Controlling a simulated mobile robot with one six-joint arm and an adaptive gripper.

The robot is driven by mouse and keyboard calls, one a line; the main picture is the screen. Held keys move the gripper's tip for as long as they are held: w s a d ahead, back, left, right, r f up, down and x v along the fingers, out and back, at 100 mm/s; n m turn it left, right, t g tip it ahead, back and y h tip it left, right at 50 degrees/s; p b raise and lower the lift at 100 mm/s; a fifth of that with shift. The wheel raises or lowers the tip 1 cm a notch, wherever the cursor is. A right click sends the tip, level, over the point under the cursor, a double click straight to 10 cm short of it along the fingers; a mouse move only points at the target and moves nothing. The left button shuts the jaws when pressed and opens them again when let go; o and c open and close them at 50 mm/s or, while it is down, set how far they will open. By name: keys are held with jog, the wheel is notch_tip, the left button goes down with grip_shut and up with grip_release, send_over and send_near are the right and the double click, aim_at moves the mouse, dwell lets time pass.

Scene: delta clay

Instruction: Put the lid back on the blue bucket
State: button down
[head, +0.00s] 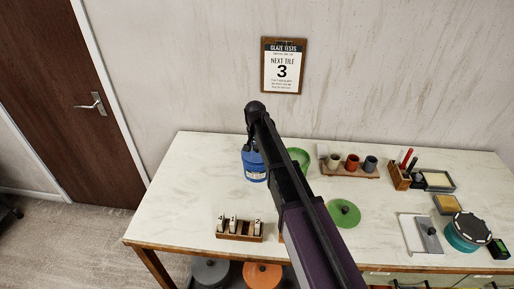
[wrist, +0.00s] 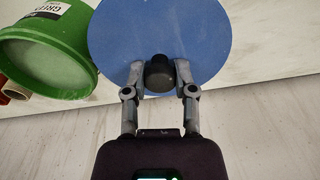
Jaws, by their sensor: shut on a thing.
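The blue bucket (head: 255,173) stands upright near the back of the table, left of the green bucket (head: 301,157), partly hidden by my arm. In the wrist view my gripper (wrist: 159,72) is shut on the black knob (wrist: 158,75) of the round blue lid (wrist: 120,33). In the head view my gripper (head: 249,142) is directly above the blue bucket. The lid hides whatever is under it in the wrist view. I cannot tell whether it rests on the bucket's rim or hangs just above it.
The green bucket (wrist: 40,60) is close beside the lid in the wrist view. A green lid (head: 344,212) lies on the table (head: 190,180). A wooden holder (head: 239,237) is in front; small cups on a board (head: 350,172) stand right of the green bucket.

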jog(key=shift+c, duration=1.8)
grip_release()
jog(key=o, duration=0.4)
jog(key=shift+c, duration=0.2)
jog(key=shift+r, duration=0.1)
jog(key=shift+r+p, duration=3.45)
jog(key=shift+p, duration=0.05)
grip_shut()
